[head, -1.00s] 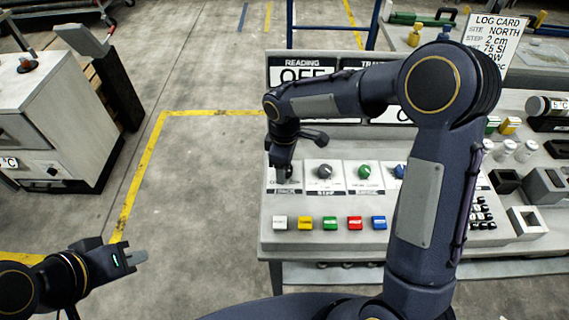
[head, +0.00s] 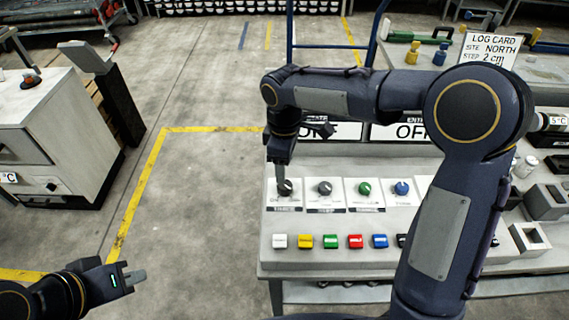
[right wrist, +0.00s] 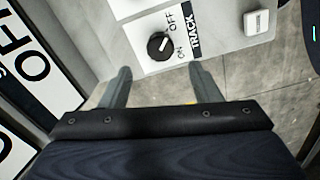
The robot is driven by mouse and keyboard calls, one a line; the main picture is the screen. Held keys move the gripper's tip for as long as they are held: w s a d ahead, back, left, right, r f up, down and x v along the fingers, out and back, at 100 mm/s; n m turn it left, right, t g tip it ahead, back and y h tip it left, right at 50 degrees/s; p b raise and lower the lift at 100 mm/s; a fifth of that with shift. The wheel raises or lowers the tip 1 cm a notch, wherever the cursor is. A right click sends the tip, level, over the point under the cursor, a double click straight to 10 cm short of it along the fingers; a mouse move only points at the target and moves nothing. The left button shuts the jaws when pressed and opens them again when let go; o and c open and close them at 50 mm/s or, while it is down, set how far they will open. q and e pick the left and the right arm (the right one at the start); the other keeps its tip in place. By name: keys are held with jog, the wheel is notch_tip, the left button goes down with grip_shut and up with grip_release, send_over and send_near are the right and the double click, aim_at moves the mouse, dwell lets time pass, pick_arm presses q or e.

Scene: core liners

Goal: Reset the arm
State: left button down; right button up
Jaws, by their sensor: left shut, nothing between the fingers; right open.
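My right gripper (head: 281,160) hangs above the left end of the control panel (head: 330,262), just above the dark TRACK knob (head: 284,187). In the right wrist view its fingers (right wrist: 160,70) are spread with nothing between them. The same knob (right wrist: 160,45) shows beyond the fingertips, apart from them, with OFF and ON printed beside it. My left gripper (head: 135,278) is over the floor at the lower left, shut and empty.
A grey knob (head: 324,188), a green knob (head: 364,188) and a blue knob (head: 402,188) line the panel, above several coloured buttons. My right arm hides part of the display boards behind. A pale cabinet (head: 85,135) stands left. Floor between is clear.

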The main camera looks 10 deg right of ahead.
jog(key=s+d+r+m+t+y, duration=0.1)
jog(key=s+d+r+m, duration=0.3)
jog(key=s+d, duration=0.2)
jog(key=s+d+m+t+y, duration=0.1)
jog(key=s+d+m+t, duration=0.1)
jog(key=s+m, duration=0.3)
jog(key=s+d+m+t+y, duration=0.1)
jog(key=s+m, duration=0.4)
jog(key=s, duration=0.7)
jog(key=shift+s+d+m+t+y, duration=0.3)
jog(key=shift+d+t+y, duration=0.1)
jog(key=shift+d+t, duration=0.5)
